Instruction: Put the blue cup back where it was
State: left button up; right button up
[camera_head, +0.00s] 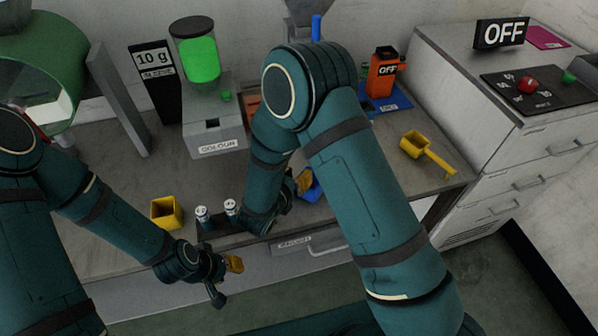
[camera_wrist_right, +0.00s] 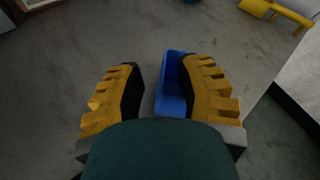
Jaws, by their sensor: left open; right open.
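The blue cup (camera_wrist_right: 172,88) sits on the grey worktop, seen between the two yellow-padded fingers of my right gripper (camera_wrist_right: 160,95) in the right wrist view. The cup is nearer the right finger, which covers part of it. The right gripper is open, and whether a finger touches the cup I cannot tell. In the head view, part of the blue cup (camera_head: 313,191) shows beside my right gripper (camera_head: 302,182), with the arm hiding much around it. My left gripper (camera_head: 225,278) is open and empty, in front of the worktop's front edge.
A yellow cup (camera_head: 166,212) and two small labelled cylinders (camera_head: 202,213) in a dark holder stand near the front edge. A yellow scoop (camera_head: 425,150) lies at right. An orange device (camera_head: 382,72) marked OFF and a dispenser with green contents (camera_head: 200,55) stand behind.

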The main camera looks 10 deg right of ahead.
jog(key=v, duration=0.5)
jog(key=shift+s+a+r, duration=0.15)
jog(key=shift+s+a, duration=0.1)
jog(key=shift+a, duration=0.05)
